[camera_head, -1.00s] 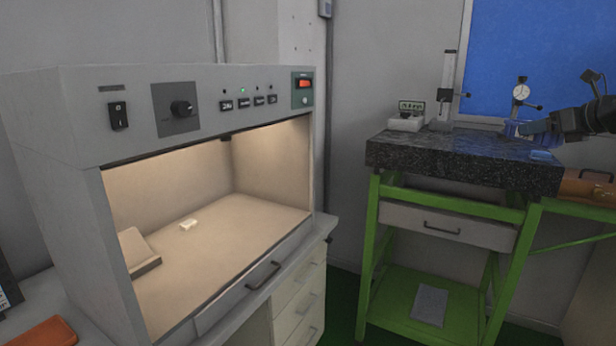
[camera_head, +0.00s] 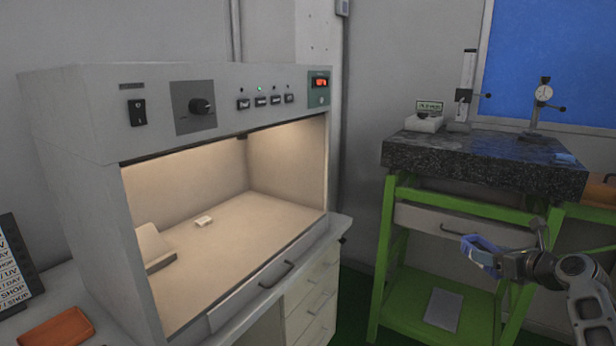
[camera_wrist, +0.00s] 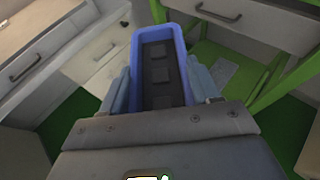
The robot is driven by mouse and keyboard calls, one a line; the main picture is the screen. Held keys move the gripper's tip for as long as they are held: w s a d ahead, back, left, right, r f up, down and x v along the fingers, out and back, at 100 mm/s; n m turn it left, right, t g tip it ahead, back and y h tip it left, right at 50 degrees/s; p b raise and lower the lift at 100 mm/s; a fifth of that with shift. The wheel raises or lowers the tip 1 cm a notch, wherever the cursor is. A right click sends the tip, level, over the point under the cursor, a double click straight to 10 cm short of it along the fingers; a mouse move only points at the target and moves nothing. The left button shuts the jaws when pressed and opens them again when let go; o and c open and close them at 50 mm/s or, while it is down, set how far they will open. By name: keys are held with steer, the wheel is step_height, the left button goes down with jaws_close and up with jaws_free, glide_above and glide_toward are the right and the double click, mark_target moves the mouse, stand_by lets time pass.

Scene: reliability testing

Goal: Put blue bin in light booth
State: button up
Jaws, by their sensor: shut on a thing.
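The light booth (camera_head: 84,120) is a grey box with a lit, open front on the left in the head view. Its floor (camera_head: 235,233) holds a small white piece (camera_head: 204,221) and a slanted pale block (camera_head: 153,246). The blue bin (camera_head: 480,246) is at the right in the head view, off the booth, in front of the green stand. In the wrist view the blue bin (camera_wrist: 181,42) shows its open top with several dark square pieces inside. My gripper (camera_wrist: 162,88) is shut on the bin, its fingers at either side.
A green stand (camera_head: 392,235) with a dark granite slab (camera_head: 470,160) stands at the right, bearing gauges. A white drawer cabinet (camera_head: 318,290) sits under the booth. The booth floor's middle is mostly clear.

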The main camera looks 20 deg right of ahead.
steer(key=s+a+f+y, duration=0.1)
steer(key=s+a+f, duration=0.2)
steer(key=a+f, duration=0.5)
steer(key=s+a+f, duration=0.2)
steer(key=a+f, duration=0.4)
steer(key=a, duration=0.3)
steer(key=s+a+f, duration=0.2)
steer(key=s+a, duration=0.2)
steer(key=a, duration=0.7)
steer(key=s+a+f, duration=0.3)
steer(key=s+a, duration=0.2)
steer(key=a, duration=0.6)
steer(key=shift+s+a+n, duration=0.3)
steer(key=shift+a+n, duration=0.1)
